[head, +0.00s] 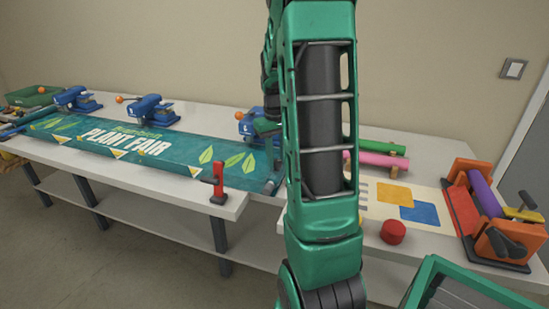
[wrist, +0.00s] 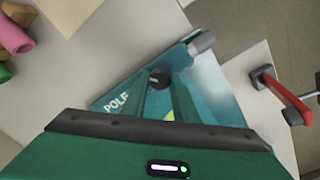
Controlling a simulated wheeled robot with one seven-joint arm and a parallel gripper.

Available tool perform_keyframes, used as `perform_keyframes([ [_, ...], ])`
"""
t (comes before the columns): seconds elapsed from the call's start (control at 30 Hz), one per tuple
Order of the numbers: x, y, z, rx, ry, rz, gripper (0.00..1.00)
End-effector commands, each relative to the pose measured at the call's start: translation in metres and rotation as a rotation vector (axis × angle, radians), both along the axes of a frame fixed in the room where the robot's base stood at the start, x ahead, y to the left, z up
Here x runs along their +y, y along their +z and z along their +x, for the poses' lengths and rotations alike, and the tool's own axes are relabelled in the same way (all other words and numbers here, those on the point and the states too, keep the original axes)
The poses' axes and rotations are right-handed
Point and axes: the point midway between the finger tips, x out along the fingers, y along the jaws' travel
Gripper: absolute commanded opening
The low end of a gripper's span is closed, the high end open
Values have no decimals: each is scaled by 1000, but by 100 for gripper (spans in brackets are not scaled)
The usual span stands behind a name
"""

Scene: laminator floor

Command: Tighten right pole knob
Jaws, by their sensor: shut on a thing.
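In the wrist view, the dark round pole knob (wrist: 158,78) sits between the tips of my gripper's two green fingers (wrist: 160,82). My gripper is shut on it. The knob is at the right end of the teal banner (wrist: 115,98), by the lettering "POLE". A grey pole end (wrist: 203,42) sticks out past the banner's corner. In the head view, the banner (head: 130,140) lies along the white table, and its right pole (head: 272,187) shows just left of my green arm.
A red clamp (head: 217,182) grips the table's front edge near the pole; it also shows in the wrist view (wrist: 285,95). Blue grommet presses (head: 150,110) stand along the back. Pink (head: 383,159) and green rolls, a red button (head: 393,231) and an orange laminator (head: 485,212) are at right.

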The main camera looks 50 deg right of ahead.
Motion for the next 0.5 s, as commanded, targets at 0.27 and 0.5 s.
perform_keyframes([
  [0.27,0,2,3,-6,-255,-1,4],
  [0.5,1,2,4,-7,-447,-1,4],
])
